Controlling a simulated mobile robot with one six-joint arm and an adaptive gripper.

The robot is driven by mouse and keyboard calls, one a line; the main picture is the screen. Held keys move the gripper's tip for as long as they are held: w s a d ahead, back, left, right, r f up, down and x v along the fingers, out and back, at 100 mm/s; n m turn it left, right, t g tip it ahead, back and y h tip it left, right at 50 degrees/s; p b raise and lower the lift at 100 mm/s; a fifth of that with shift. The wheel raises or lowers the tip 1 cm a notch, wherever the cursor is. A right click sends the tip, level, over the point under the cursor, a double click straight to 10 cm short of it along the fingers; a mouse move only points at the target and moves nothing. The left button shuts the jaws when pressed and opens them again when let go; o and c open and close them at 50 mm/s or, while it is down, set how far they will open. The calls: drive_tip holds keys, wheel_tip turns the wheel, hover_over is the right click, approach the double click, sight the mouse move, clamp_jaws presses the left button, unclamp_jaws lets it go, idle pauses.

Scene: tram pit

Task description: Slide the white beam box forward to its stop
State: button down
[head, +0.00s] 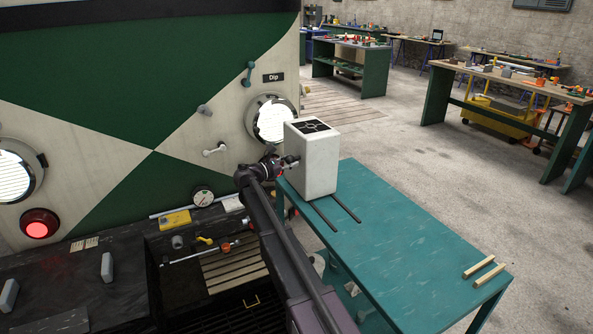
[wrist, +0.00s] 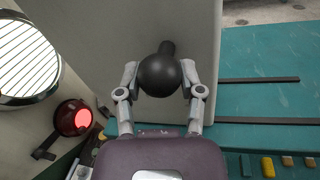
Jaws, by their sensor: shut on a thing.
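The white beam box (head: 312,165) stands upright at the far end of the teal table (head: 400,255), close to the round headlight (head: 272,119) in the tram wall. Its top carries a black square with a pale cross pattern. Two dark rails (head: 337,211) run along the table from under the box. My gripper (head: 287,162) is at the box's left side. In the wrist view, its fingers (wrist: 159,85) are shut on the black ball knob (wrist: 158,74) on the box's side. The box's underside and any stop there are hidden.
Two wooden strips (head: 482,268) lie at the table's near right end. Left of the table is a dark pit bench (head: 80,270) with tools. A red lamp (head: 38,229) glows on the wall. A "Dip" label (head: 273,77) sits above the headlight. Floor to the right is open.

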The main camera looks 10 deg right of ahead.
drive_tip(key=shift+w+a, duration=0.25)
drive_tip(key=shift+w, duration=0.75)
drive_tip(key=c, duration=0.6)
unclamp_jaws()
drive_tip(key=o, duration=0.4)
drive_tip(key=shift+w+f, duration=0.15)
drive_tip(key=shift+s, duration=0.2)
